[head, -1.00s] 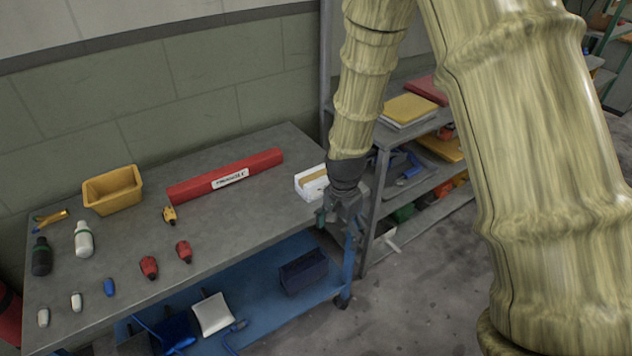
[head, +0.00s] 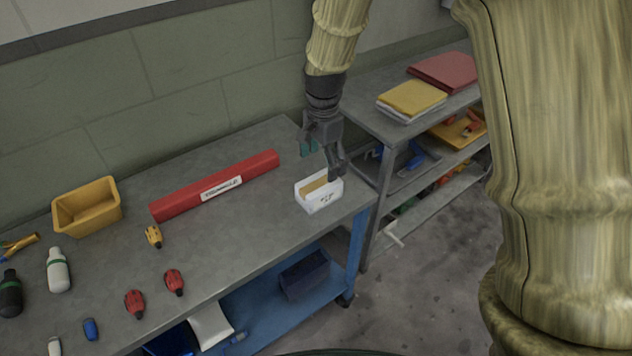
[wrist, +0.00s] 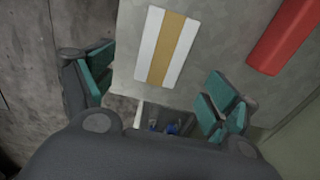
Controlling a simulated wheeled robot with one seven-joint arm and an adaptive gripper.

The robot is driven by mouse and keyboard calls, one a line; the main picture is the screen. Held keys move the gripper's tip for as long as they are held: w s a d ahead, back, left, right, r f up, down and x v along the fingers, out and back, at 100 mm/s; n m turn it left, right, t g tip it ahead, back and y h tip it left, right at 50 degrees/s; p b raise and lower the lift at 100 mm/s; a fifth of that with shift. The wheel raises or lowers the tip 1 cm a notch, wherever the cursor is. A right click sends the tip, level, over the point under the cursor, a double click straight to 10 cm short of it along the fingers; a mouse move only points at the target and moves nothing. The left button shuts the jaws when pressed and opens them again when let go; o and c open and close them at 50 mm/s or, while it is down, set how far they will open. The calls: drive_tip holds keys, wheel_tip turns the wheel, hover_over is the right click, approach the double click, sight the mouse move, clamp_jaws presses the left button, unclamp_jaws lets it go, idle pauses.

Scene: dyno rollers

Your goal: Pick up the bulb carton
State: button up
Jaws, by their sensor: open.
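The bulb carton (head: 318,196) looks like a small white box with a tan strip along its top. It sits near the right end of the grey workbench (head: 235,245). In the wrist view the carton (wrist: 167,47) shows beyond the fingertips, roughly between them. My gripper (head: 322,160) is above and just behind the carton in the head view, with one dark finger overlapping its far right corner. In the wrist view my gripper (wrist: 153,98) has its teal-padded fingers spread wide with nothing between them. I cannot tell whether a finger touches the carton.
A long red box (head: 215,186) lies left of the carton, with bare benchtop between. A yellow bin (head: 87,207), red bulb-shaped pieces (head: 134,303) and bottles stand further left. A grey shelf unit (head: 362,84) with folders stands close to the right.

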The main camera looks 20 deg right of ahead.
sight(319, 183)
wheel_tip(319, 183, down, 5)
drive_tip(key=shift+a+r, duration=0.15)
drive_tip(key=shift+r, duration=0.05)
drive_tip(key=shift+s+f+p, duration=0.15)
drive_tip(key=shift+f+p, duration=0.2)
drive_tip(key=shift+f, duration=0.05)
drive_tip(key=shift+a+f+p, duration=0.2)
drive_tip(key=shift+f+p, duration=0.3)
drive_tip(key=shift+f, duration=1.85)
drive_tip(key=c, duration=1.2)
